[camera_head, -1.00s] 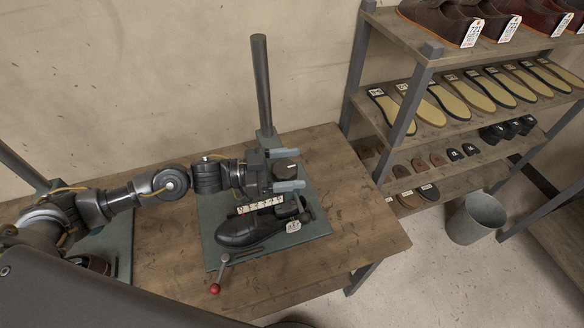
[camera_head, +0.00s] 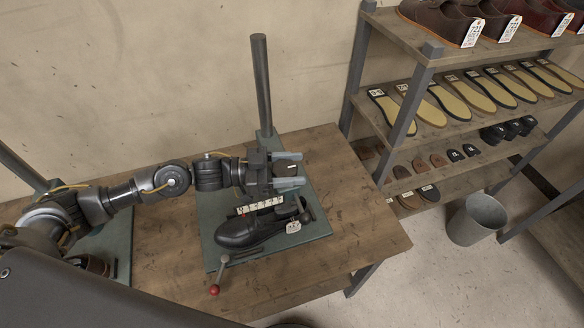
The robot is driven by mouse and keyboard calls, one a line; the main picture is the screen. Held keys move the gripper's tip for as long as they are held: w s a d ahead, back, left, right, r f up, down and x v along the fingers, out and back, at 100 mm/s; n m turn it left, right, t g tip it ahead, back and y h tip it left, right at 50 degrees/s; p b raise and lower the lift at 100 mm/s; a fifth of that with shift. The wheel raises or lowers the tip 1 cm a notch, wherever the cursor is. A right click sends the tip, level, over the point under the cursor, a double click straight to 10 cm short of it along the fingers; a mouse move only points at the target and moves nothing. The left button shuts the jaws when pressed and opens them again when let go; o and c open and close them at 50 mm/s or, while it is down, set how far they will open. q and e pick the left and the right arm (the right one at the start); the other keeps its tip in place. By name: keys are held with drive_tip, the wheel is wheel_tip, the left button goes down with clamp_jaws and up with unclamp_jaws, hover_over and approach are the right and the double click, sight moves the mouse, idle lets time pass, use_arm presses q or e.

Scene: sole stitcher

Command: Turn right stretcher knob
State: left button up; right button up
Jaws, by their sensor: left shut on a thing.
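The stretcher knob (camera_head: 284,169) is a small dark piece with a pale mark at the back of the right-hand green stretcher base (camera_head: 318,229). My left gripper (camera_head: 289,169) comes in from the left with its two grey fingers shut on the knob, one at the back and one at the front. The gripper hides part of the knob. A black shoe (camera_head: 240,232) with a white tag lies on the base just in front, beside a white marked scale (camera_head: 260,205). My right gripper is not in view.
A lever with a red ball end (camera_head: 214,290) sticks out at the base's front. A dark post (camera_head: 261,85) rises behind the gripper. The wooden table (camera_head: 365,235) is clear at right. A shelf rack (camera_head: 400,125) and grey bucket (camera_head: 477,219) stand beyond.

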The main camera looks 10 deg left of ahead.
use_arm(q)
drive_tip(key=shift+f+m+g+b, duration=0.1)
drive_tip(key=shift+m+g+b, duration=0.45)
drive_tip(key=shift+g, duration=0.25)
drive_tip(key=m+g+b, duration=0.2)
drive_tip(key=g+b, duration=0.2)
drive_tip(key=m+g+b, duration=0.3)
drive_tip(key=g+b, duration=0.1)
drive_tip(key=b, duration=0.1)
drive_tip(key=s+m+g+y+b, duration=0.1)
drive_tip(key=m+g+b, duration=0.2)
drive_tip(key=g+b, duration=0.1)
drive_tip(key=shift+f+b, duration=0.25)
drive_tip(key=shift+b, duration=0.35)
drive_tip(key=shift+s+a+r+m+g+y+b, duration=0.1)
drive_tip(key=shift+s+r+m+g+y+b, duration=0.1)
drive_tip(key=shift+m+g+y+b, duration=0.65)
drive_tip(key=shift+a+h+b, duration=0.15)
drive_tip(key=shift+h+b, duration=0.1)
drive_tip(key=shift+b, duration=0.45)
drive_tip(key=shift+a, duration=0.2)
